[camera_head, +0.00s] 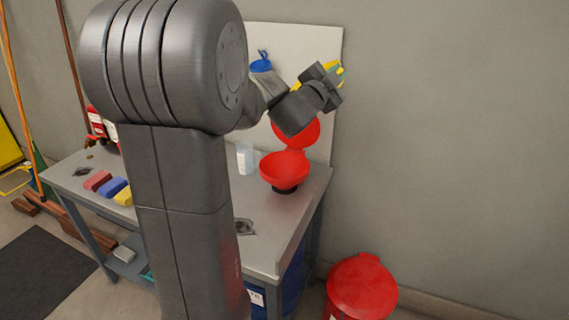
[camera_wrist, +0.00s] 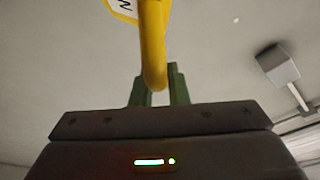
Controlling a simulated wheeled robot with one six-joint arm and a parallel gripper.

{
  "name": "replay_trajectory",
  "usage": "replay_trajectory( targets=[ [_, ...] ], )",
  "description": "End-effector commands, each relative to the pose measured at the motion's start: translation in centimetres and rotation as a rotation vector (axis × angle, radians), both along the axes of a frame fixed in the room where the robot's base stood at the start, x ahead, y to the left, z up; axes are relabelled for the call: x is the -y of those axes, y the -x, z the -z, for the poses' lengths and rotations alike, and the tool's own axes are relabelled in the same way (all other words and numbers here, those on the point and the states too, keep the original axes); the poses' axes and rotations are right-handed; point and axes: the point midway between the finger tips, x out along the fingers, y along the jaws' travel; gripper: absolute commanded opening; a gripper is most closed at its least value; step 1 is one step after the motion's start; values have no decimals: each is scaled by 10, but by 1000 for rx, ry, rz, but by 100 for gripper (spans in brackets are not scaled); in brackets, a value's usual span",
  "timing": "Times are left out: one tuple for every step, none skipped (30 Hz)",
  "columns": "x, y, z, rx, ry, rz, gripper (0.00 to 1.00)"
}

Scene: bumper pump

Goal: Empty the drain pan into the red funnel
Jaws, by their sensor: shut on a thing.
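The red funnel (camera_head: 284,171) stands on the bench near its right back corner, with its round red lid (camera_head: 298,132) raised behind it. My gripper (camera_head: 331,74) is above and slightly right of the funnel, high in front of the wall. It is shut on a yellow thing (camera_head: 340,70). In the wrist view my green fingers (camera_wrist: 159,84) close around its yellow handle (camera_wrist: 154,45), and a white label with a dark letter shows at the top edge. It may be the drain pan; its body is mostly hidden, and any contents cannot be seen.
The metal bench (camera_head: 262,205) carries a white cup (camera_head: 245,158) and red, blue and yellow blocks (camera_head: 113,187). A white board (camera_head: 310,50) rises behind, with a blue-topped thing (camera_head: 261,64) before it. A red lidded bin (camera_head: 362,286) stands on the floor at right.

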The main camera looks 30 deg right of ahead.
Motion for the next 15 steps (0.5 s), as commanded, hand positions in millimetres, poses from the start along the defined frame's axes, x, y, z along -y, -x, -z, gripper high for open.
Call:
replay_trajectory(
  targets=[
    [-1,-1,-2,-1,6,0,0],
    [-2,-1,-3,-4,10,0,0],
    [-4,-2,-4,-7,15,-1,0],
    [-5,-3,-5,-10,19,-2,0],
    [-5,-4,-6,-14,24,-2,0],
    [-6,-4,-7,-19,32,-1,0],
    [-7,-5,-8,-23,38,-2,0],
    [-8,-5,-9,-28,44,-1,0],
    [-9,-6,-10,-33,52,-1,0],
    [-10,-7,-11,-37,58,-1,0],
    [-11,-7,-12,-41,65,-1,0],
    [-12,-8,-13,-48,73,-1,0],
    [-13,-9,-14,-53,80,0,0],
    [-14,-10,-15,-59,88,-1,0],
    [-16,-11,-17,-65,97,-1,0]
  ],
)
